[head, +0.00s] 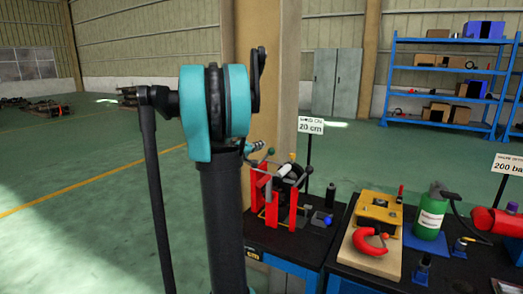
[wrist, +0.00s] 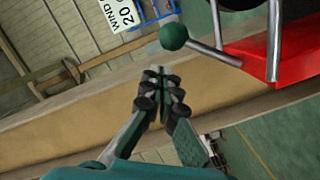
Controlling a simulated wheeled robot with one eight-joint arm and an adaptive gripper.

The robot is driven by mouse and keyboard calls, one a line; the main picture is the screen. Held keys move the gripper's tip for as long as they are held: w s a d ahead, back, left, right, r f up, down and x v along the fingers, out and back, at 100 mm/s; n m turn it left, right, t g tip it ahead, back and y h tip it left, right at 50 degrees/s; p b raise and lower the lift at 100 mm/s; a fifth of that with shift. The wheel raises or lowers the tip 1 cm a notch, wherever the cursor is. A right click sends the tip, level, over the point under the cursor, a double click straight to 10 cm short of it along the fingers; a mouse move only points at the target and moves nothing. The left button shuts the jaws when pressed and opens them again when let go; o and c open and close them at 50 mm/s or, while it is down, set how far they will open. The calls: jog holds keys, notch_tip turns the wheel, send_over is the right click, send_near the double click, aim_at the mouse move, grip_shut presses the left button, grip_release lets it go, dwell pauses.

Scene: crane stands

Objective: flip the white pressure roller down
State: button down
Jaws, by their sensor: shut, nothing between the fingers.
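The white pressure roller (head: 286,170) shows in the head view as a small pale cylinder at the top of a red stand (head: 262,192), beside a dark round part. I cannot make out the white roller in the wrist view. There, a metal rod with a green ball knob (wrist: 173,37) reaches out from the red stand (wrist: 290,62). My gripper (wrist: 158,76) is shut and empty, with its fingertips just below the green knob in the picture. They look apart from it. In the head view my arm hides most of the gripper.
A second bench to the right carries a red clamp (head: 368,243) on a wooden board and a green bottle (head: 430,212). Blue shelves (head: 445,42) stand far back. Open floor lies left.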

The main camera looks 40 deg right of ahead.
jog(key=w+r+v, duration=0.1)
jog(key=v, duration=0.9)
jog(key=shift+w+a, duration=0.2)
jog(key=shift+a, duration=0.25)
jog(key=shift+r, duration=0.1)
